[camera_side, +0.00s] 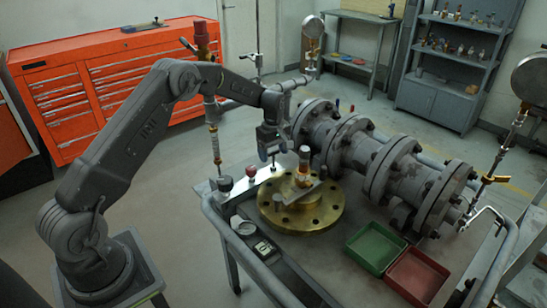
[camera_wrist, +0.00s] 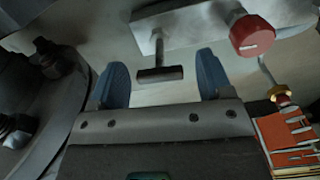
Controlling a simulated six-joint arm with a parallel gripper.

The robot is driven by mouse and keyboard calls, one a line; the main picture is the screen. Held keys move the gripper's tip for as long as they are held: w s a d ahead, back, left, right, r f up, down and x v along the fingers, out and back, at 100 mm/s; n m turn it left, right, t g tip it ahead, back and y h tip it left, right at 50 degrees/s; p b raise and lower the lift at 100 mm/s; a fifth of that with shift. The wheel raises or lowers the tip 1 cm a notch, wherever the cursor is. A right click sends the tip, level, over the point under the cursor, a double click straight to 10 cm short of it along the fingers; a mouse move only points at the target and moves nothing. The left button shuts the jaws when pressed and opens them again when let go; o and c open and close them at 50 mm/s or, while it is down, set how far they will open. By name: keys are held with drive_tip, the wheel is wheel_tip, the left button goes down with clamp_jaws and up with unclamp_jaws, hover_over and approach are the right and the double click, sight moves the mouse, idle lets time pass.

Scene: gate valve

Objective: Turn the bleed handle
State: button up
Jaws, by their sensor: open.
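A small dark T-shaped handle (camera_wrist: 160,74), which looks like the bleed handle, sticks out on a short stem from a pale metal block (camera_wrist: 155,38) in the wrist view. My gripper (camera_wrist: 162,62) is open, with one blue finger on each side of the T-handle. Gaps show between the handle's bar and both fingers, and nothing is held. In the side view my gripper (camera_side: 269,155) points down above the manifold at the cart's back left. The handle is too small there to make out clearly beside the fingers.
A red knob (camera_wrist: 252,36) sits on the same block, right of the handle; it also shows in the side view (camera_side: 251,171). A brass flange (camera_side: 325,213) stands close by. The large grey valve body (camera_side: 355,150) lies to the right. Green (camera_side: 375,249) and red trays (camera_side: 416,276) are in front.

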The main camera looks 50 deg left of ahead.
sight(273, 159)
drive_tip(key=shift+f, duration=1.15)
drive_tip(key=shift+c, duration=0.4)
drive_tip(key=c, duration=0.8)
drive_tip(key=shift+c, duration=0.2)
